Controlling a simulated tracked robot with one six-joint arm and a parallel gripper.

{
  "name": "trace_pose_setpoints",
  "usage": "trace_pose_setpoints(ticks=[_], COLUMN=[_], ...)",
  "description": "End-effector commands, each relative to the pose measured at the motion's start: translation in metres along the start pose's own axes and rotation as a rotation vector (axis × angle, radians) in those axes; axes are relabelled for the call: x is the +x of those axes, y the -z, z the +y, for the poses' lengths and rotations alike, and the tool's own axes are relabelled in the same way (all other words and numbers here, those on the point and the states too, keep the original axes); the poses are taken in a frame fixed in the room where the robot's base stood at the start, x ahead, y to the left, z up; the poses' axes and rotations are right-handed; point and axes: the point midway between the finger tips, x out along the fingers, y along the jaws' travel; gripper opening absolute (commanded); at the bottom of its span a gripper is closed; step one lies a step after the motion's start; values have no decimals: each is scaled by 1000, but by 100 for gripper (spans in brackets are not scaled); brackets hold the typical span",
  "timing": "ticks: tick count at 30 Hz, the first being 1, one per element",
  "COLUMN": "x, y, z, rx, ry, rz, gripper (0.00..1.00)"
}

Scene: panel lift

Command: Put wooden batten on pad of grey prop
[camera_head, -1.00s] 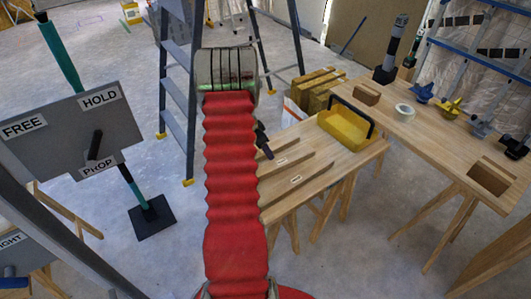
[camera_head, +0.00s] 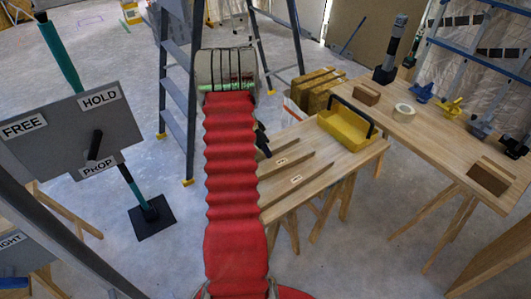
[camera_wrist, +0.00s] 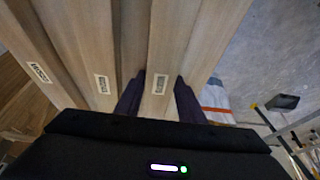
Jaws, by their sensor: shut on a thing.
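In the wrist view, the two dark fingers of my gripper (camera_wrist: 158,98) are shut on a wooden batten (camera_wrist: 172,45) with a small white label. Other labelled battens lie beside it to the left. In the head view, labelled battens (camera_head: 297,178) lie on the near wooden table (camera_head: 335,165). My dark gripper (camera_head: 262,138) shows partly behind my red arm at the table's left edge. The held batten is mostly hidden there. A dark post with a grey band (camera_head: 391,50) stands on the far right table; I cannot tell whether it is the grey prop. No pad shows clearly.
A yellow tray (camera_head: 345,125) sits on the near table. A stepladder (camera_head: 177,95) stands left of my arm. A grey sign board (camera_head: 70,132) and teal prop (camera_head: 60,55) stand at left.

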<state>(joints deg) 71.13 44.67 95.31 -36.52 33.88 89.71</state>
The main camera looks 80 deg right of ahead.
Motion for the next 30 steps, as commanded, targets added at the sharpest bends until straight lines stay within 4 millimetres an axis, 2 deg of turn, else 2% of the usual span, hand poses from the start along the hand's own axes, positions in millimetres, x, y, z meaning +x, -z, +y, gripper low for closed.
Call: trace_pose_setpoints(ticks=[10,11,17,22,26,30], x=[0,0,-1,-10,-25,-50], y=[0,0,1,5,11,22], z=[0,0,0,0,-1,-1], rx=[0,0,0,2,2,4], ry=[0,0,0,1,3,4], rz=[0,0,1,2,2,3], gripper=[7,3,3,3,3,3])
